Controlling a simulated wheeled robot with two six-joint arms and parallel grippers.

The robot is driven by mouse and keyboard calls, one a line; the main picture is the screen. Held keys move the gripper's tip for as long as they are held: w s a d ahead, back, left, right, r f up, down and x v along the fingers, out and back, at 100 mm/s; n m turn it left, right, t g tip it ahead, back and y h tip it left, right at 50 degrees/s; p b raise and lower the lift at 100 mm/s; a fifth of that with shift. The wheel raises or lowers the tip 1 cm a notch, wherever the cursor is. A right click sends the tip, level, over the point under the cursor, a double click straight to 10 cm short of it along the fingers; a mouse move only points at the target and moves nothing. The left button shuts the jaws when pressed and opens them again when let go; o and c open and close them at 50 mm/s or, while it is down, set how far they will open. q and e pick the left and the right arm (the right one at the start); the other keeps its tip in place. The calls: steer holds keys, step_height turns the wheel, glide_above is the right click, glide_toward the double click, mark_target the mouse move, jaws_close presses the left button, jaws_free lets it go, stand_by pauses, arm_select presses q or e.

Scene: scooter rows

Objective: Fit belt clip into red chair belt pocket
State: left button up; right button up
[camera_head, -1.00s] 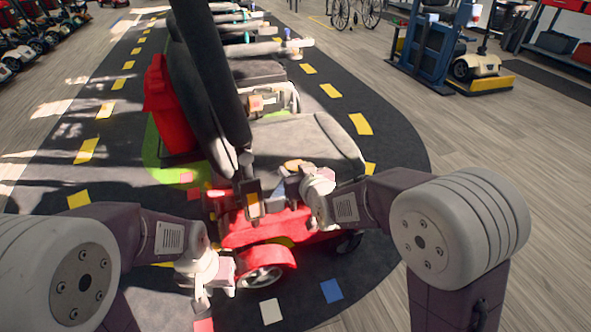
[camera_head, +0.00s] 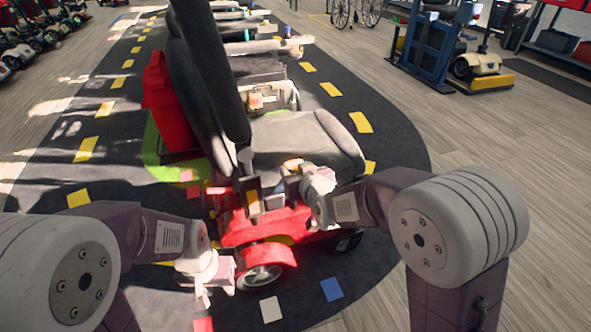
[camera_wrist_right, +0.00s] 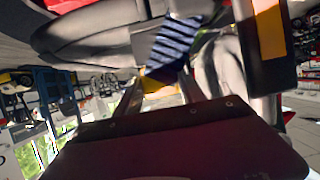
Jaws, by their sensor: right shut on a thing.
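The red chair (camera_head: 268,228) stands mid-view in the head view, with a grey seat and dark backrest. A dark pocket with an orange-yellow panel (camera_head: 252,198) hangs on its near side; it appears at top right in the right wrist view (camera_wrist_right: 268,28). My right gripper (camera_head: 293,184) is beside the seat, just right of the pocket. It is shut on a blue, dark-striped piece (camera_wrist_right: 172,46), apparently the belt clip; its end is partly hidden. The clip appears beside the pocket, not visibly inside it. My left gripper (camera_head: 212,284) is low by the front-left wheel; its jaw opening is unclear.
A red box (camera_head: 168,105) is behind the backrest. More chairs (camera_head: 245,45) line up behind on the dark mat with yellow dashes. A blue frame (camera_head: 425,48) and a beige scooter (camera_head: 478,62) stand at the back right.

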steer(key=o, duration=1.5)
steer(key=shift+s+r+p, duration=0.25)
steer(key=shift+p, duration=0.05)
steer(key=p+v, duration=0.3)
steer(key=v, duration=0.5)
steer(key=shift+s, duration=0.25)
steer(key=shift+d, duration=0.15)
